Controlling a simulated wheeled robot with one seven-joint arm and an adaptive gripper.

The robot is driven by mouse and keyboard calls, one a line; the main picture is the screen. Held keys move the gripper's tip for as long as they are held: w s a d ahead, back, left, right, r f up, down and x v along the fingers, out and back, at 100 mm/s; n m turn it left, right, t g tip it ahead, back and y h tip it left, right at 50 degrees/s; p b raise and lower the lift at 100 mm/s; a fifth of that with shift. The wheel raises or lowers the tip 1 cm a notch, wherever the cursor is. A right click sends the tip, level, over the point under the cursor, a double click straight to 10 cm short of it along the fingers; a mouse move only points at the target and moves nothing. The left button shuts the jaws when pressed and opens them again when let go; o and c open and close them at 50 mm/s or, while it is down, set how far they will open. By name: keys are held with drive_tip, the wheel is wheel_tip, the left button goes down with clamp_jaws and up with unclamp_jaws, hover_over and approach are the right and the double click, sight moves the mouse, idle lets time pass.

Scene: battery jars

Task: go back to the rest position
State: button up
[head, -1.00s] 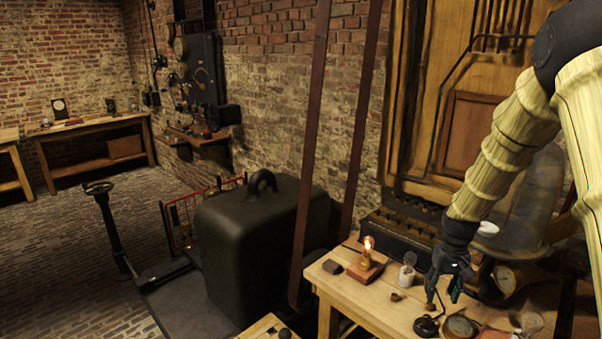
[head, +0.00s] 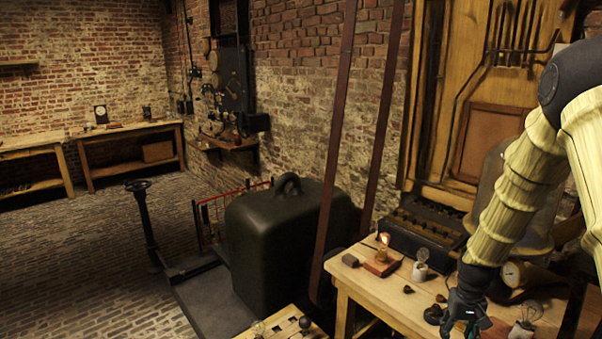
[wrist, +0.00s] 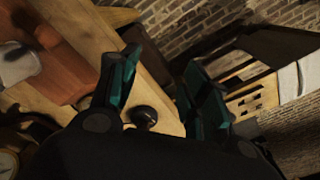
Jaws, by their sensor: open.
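My gripper (head: 468,318) hangs over the right part of the wooden workbench (head: 372,298) in the head view, pointing down. In the wrist view its two teal-tipped fingers (wrist: 160,75) stand apart with nothing held between them. A dark round knob-like object (wrist: 143,116) shows beyond the fingers, apparently on a wooden surface. On the bench, a lit bulb on a wooden block (head: 382,262) stands left of my gripper. A clear bulb on a white base (head: 421,268) stands between them. Another clear bulb (head: 526,318) is to the gripper's right.
A large dark machine (head: 285,240) and slanted belts (head: 335,150) are left. The brick floor (head: 90,265) further left is open.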

drive_tip(key=s+a+f, duration=0.6)
drive_tip(key=s+f, duration=0.4)
drive_tip(key=f, duration=0.2)
drive_tip(key=s+a+f, duration=0.3)
drive_tip(key=s+a, duration=0.1)
drive_tip(key=s, duration=0.5)
drive_tip(key=s+a+f+n, duration=0.1)
drive_tip(key=s+a+f, duration=0.3)
drive_tip(key=s, duration=0.5)
drive_tip(key=s+a+f, duration=0.4)
drive_tip(key=s, duration=0.6)
drive_tip(key=shift+a+f+n, duration=0.25)
drive_tip(key=shift+a+n, duration=0.05)
